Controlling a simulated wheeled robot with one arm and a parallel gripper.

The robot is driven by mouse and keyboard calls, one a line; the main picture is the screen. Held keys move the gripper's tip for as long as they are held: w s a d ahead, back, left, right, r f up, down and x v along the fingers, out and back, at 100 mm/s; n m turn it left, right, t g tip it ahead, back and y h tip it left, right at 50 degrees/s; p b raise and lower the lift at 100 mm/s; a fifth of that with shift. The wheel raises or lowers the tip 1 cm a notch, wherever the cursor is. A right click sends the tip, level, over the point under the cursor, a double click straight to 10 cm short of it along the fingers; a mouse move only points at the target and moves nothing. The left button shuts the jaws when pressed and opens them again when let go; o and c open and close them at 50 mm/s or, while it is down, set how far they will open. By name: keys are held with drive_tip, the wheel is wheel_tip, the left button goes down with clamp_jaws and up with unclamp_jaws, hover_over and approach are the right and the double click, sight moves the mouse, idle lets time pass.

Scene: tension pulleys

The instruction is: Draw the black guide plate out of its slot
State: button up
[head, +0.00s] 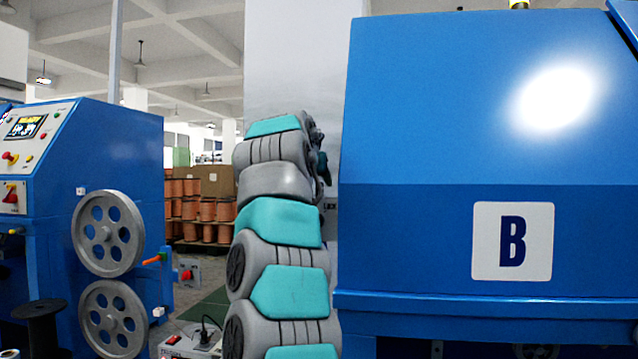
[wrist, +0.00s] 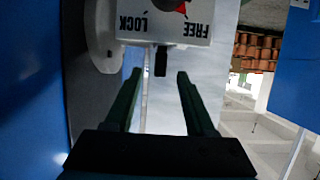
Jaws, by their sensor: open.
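In the wrist view, a narrow black piece (wrist: 160,62), which looks like the guide plate, sticks out from the edge of a white box marked LOCK and FREE (wrist: 166,24). The lettering is upside down in this view. My gripper (wrist: 159,76) is open and empty, with one dark green finger on each side of the black piece's line. The black piece's end shows in the gap at the fingertips; I cannot tell whether it is between them in depth. The slot itself is not clear. In the head view the plate is not visible.
A red knob part (wrist: 173,8) shows on the white box, with a white rounded part (wrist: 101,35) beside it. In the head view a blue cabinet marked B (head: 440,240) fills the right. A blue machine with grey pulleys (head: 108,233) stands at left.

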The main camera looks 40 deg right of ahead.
sight(322, 189)
drive_tip(key=shift+p+x, duration=1.4)
drive_tip(key=shift+x, duration=2.35)
clamp_jaws()
